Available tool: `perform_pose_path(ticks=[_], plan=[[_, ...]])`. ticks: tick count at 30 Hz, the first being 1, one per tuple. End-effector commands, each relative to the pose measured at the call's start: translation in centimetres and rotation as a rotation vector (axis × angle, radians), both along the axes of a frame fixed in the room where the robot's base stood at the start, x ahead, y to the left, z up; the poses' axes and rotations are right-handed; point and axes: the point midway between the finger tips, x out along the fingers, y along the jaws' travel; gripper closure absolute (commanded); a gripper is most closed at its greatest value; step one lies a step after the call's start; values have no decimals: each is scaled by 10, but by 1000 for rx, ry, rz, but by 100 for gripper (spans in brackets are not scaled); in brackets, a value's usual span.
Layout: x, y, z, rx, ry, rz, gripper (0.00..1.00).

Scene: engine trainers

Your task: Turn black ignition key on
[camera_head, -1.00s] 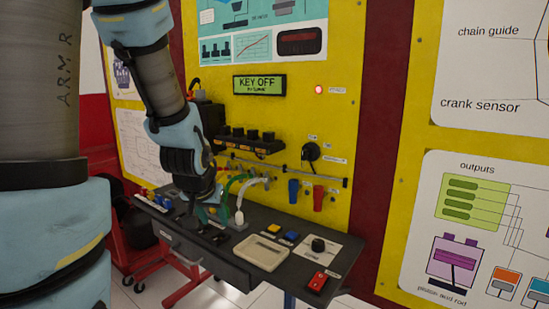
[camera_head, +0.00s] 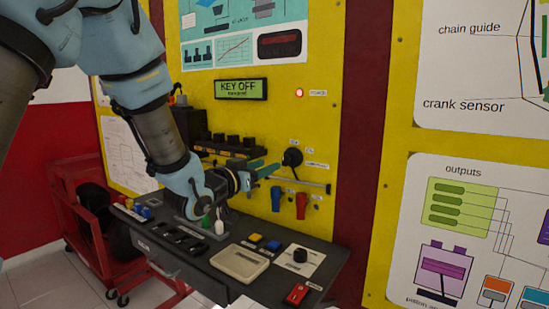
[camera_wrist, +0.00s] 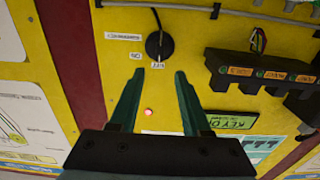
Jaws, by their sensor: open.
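The black ignition key (camera_head: 292,157) sits on a round switch on the yellow panel, with a cable running from it. It also shows in the wrist view (camera_wrist: 158,45), upside down, between small white labels. My gripper (camera_head: 262,169) is a little left of the key and slightly below it, with green fingers pointing towards it. In the wrist view the two fingers (camera_wrist: 159,72) are apart and empty, and the key appears just beyond their tips, roughly centred. The display (camera_head: 240,89) reads KEY OFF. The red lamp (camera_head: 299,92) is lit.
The black desk (camera_head: 222,273) carries buttons, a knob and a red switch. Space right of the key is clear.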

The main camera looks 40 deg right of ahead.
Motion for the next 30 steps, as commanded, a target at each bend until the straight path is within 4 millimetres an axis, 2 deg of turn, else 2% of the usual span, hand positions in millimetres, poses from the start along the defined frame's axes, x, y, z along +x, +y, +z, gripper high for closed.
perform_pose_path(ticks=[6,12,16,24,26,30], plan=[[11,-41,4,1,-1,-1,52],[17,-65,2,1,-1,1,52],[19,-72,1,1,0,1,52],[20,-73,0,1,0,2,52],[20,-73,0,1,0,2,57],[20,-73,0,1,-1,2,73]])
